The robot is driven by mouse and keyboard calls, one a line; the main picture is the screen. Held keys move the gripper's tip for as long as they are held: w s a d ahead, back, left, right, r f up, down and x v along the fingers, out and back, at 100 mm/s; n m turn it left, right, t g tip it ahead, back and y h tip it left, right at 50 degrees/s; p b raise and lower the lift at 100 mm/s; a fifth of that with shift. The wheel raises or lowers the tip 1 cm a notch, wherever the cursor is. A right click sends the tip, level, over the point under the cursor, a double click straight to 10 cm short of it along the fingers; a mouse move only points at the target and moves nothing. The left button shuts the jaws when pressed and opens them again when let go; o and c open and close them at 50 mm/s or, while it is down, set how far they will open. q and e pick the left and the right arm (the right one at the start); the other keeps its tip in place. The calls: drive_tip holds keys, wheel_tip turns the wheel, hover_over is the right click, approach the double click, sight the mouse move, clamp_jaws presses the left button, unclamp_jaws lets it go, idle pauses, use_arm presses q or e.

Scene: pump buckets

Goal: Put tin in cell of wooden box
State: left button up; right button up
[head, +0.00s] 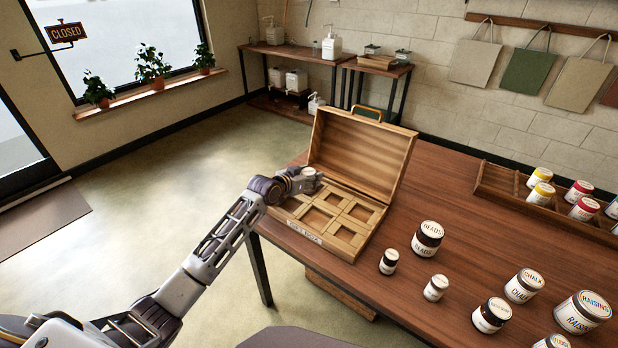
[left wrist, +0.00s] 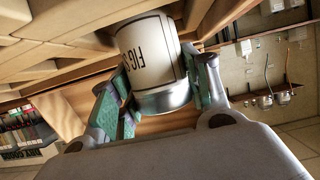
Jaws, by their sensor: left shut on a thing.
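The wooden box (head: 365,150) stands open on the left part of the table, with its lid raised at the back. Its base is divided into several square cells, which look empty where I can see them. My left gripper (head: 312,182) is over the back left cells and hides some of them. My right gripper is not in view.
Several labelled tins stand on the table (head: 455,215) right of the box, including a beads tin (head: 427,238), a small dark tin (head: 389,262) and a chalk tin (head: 524,286). A wooden rack (head: 505,190) with coloured tins is at the right.

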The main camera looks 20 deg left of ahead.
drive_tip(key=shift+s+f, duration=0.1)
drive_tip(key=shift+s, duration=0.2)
use_arm(q)
drive_tip(key=o, duration=1)
drive_tip(key=shift+f, duration=0.1)
drive_tip(key=shift+o, duration=0.2)
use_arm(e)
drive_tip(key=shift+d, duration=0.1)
use_arm(q)
drive_tip(key=shift+r, duration=0.2)
drive_tip(key=shift+v, duration=0.95)
drive_tip(key=p+v, duration=0.1)
drive_tip(key=v, duration=0.5)
drive_tip(key=shift+f, duration=0.1)
drive_tip(key=v, duration=0.4)
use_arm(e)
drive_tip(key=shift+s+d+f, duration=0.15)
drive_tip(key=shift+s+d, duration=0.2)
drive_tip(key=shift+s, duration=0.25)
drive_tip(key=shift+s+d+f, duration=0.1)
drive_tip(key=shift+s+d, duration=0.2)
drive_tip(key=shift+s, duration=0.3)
